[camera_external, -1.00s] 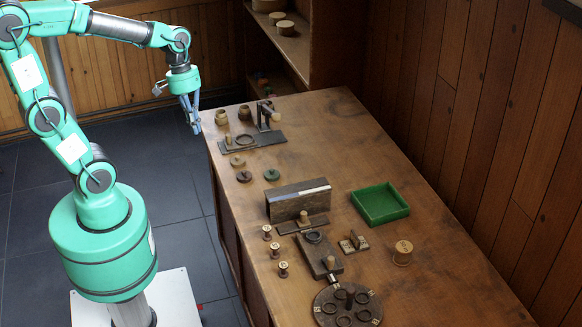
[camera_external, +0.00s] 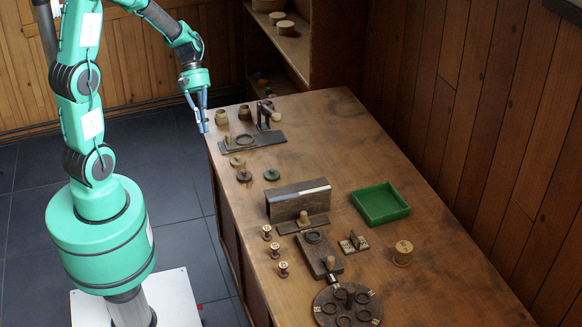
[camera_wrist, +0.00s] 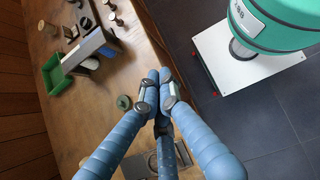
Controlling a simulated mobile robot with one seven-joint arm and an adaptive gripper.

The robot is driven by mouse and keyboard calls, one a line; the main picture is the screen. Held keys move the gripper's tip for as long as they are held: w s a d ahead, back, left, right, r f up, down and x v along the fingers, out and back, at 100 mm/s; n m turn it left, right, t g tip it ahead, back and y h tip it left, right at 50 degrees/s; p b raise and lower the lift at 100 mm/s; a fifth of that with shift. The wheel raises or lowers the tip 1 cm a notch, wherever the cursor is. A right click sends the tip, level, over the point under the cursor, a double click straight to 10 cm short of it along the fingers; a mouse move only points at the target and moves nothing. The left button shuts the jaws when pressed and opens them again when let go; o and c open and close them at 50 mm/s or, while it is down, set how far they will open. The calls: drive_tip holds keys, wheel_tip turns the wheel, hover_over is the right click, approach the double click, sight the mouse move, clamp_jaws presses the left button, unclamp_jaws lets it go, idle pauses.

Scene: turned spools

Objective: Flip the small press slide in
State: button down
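The small press (camera_external: 264,114) is a dark upright frame with a light-tipped lever near the far left of the table. Its slide (camera_external: 266,137) is a flat dark plate with a ring-shaped seat and a wooden knob (camera_external: 228,141) at its left end. The plate lies in front of the press; how far it is pulled out I cannot tell. In the wrist view, part of a dark plate (camera_wrist: 135,167) shows behind my fingers. My gripper (camera_external: 204,126) hangs beside the table's left edge, left of the knob and apart from it. Its fingertips (camera_wrist: 160,77) are together, with nothing visible between them.
Two wooden cups (camera_external: 222,117) stand near my gripper. Small discs, including a green one (camera_external: 272,174), lie in front of the slide. A long dark block (camera_external: 298,200), a green tray (camera_external: 380,204) and several spools stand further along. The right side is mostly clear.

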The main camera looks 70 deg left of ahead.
drive_tip(key=s+a+f+n+t+h+p, duration=0.1)
drive_tip(key=s+a+f+n+t+p, duration=0.1)
drive_tip(key=a+f+n+t, duration=0.5)
drive_tip(key=s+a+f+n+t+h+p, duration=0.1)
drive_tip(key=s+a+f+n+t+p, duration=0.2)
drive_tip(key=a+f+n, duration=0.8)
drive_tip(key=shift+s+a+f+n+t+h+p, duration=0.3)
drive_tip(key=shift+a+n+t+p, duration=1)
drive_tip(key=shift+a+n+t, duration=2.1)
drive_tip(key=shift+w+d+r+n+g, duration=0.1)
drive_tip(key=shift+w+d+n+g, duration=0.1)
drive_tip(key=shift+d+n+g, duration=0.8)
drive_tip(key=x, duration=0.7)
drive_tip(key=a+x, duration=0.1)
drive_tip(key=x, duration=0.3)
drive_tip(key=shift+w+d, duration=0.1)
drive_tip(key=shift+w, duration=0.4)
drive_tip(key=shift+w+a+b, duration=0.2)
drive_tip(key=shift+w+b, duration=0.1)
drive_tip(key=shift+w, duration=0.6)
